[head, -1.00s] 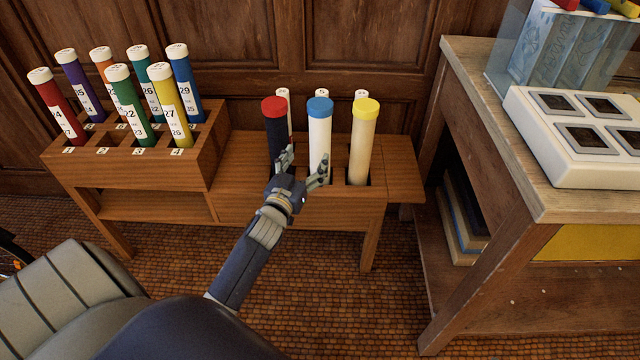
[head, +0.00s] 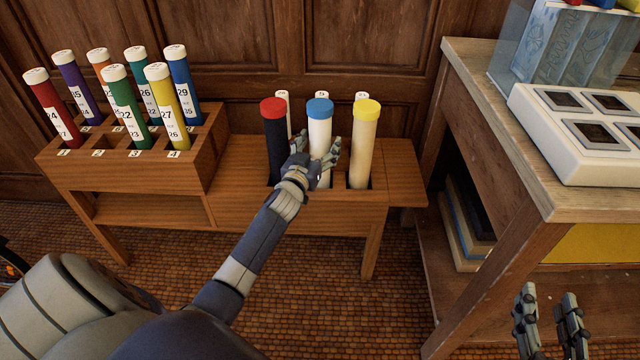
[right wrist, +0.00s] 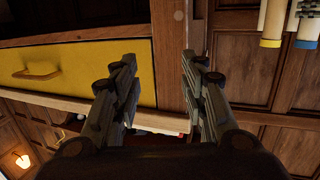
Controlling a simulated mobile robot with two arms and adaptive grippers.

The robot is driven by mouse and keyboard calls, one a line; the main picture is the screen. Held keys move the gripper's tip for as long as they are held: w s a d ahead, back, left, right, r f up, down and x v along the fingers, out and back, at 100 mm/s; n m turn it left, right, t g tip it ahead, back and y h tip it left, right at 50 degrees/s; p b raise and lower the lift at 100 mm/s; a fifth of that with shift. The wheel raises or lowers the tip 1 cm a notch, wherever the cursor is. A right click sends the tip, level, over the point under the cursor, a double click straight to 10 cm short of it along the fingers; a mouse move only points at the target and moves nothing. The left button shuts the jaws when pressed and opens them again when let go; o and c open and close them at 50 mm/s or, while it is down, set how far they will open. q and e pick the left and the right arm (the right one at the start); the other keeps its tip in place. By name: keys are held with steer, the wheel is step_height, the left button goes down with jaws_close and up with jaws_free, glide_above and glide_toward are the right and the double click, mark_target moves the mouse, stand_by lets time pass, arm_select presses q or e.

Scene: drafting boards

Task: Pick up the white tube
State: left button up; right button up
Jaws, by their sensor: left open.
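The white tube (head: 319,133) has a blue cap and stands upright in the wooden rack, between a black tube with a red cap (head: 275,142) and a cream tube with a yellow cap (head: 363,150). My left gripper (head: 316,160) is open in front of the white tube, one finger on each side of its lower part. The fingers hide that part, and I cannot tell whether they touch it. My right gripper (head: 550,305) is open and empty beside the workbench; its spread fingers also show in the right wrist view (right wrist: 160,80).
A raised wooden rack (head: 130,172) with several coloured, numbered tubes stands at left. The workbench (head: 500,130) at right bears a white panel (head: 570,135) with dark squares. A yellow drawer front (right wrist: 80,70) fills the right wrist view's left side.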

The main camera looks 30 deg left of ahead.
arm_select(q)
steer(key=shift+w+a, duration=0.1)
steer(key=shift+w, duration=0.4)
arm_select(e)
steer(key=shift+w+a+r+t, duration=0.15)
steer(key=shift+r+t, duration=0.35)
steer(key=shift+r, duration=0.35)
arm_select(q)
steer(key=c, duration=1.3)
steer(key=shift+c, duration=0.9)
steer(key=shift+r, duration=0.15)
